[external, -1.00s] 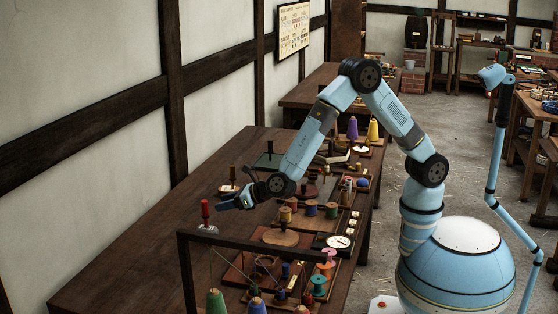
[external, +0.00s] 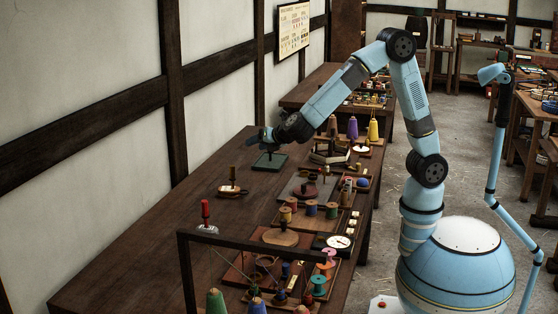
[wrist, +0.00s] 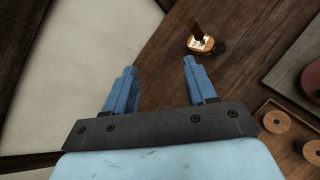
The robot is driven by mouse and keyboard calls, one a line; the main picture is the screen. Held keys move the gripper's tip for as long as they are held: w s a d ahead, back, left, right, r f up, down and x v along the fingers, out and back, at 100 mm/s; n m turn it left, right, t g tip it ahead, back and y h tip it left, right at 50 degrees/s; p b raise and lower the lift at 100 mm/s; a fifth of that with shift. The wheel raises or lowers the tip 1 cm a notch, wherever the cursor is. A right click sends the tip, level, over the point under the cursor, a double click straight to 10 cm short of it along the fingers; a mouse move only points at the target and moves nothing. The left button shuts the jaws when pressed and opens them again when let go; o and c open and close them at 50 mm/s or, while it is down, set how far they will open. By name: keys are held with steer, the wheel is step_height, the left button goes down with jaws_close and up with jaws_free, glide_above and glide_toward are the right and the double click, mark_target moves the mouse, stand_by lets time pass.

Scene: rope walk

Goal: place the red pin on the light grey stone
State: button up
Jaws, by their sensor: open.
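The red pin (external: 205,210) stands upright in the external view, near the left side of the dark wooden table. It rests on the light grey stone (external: 207,229), a small pale block. My gripper (external: 256,139) is well away from both, farther back above the table near a dark green slab (external: 269,163). In the wrist view my gripper (wrist: 160,66) is open, with a clear gap between its two blue fingers and nothing between them. The red pin and the stone do not show in the wrist view.
A brown pin on a round base (external: 232,190) stands between the stone and the green slab; its base also shows in the wrist view (wrist: 201,45). Spools and trays (external: 310,209) fill the right side. A dark frame (external: 250,247) stands in front. The left tabletop is clear.

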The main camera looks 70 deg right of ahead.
steer(key=s+d+r+m+g+h, duration=0.15)
steer(key=s+d+r+m, duration=0.25)
steer(key=s+d+m, duration=0.45)
steer(key=s+d+r+m+g, duration=0.3)
steer(key=s+d+r+m, duration=0.15)
steer(key=s+d, duration=0.55)
steer(key=s+d+m+g+y, duration=0.1)
steer(key=s+m+y, duration=0.5)
steer(key=s+m, duration=0.6)
steer(key=shift+s+d+f+m, duration=0.35)
steer(key=shift+s+d, duration=0.25)
steer(key=shift+s, duration=3.35)
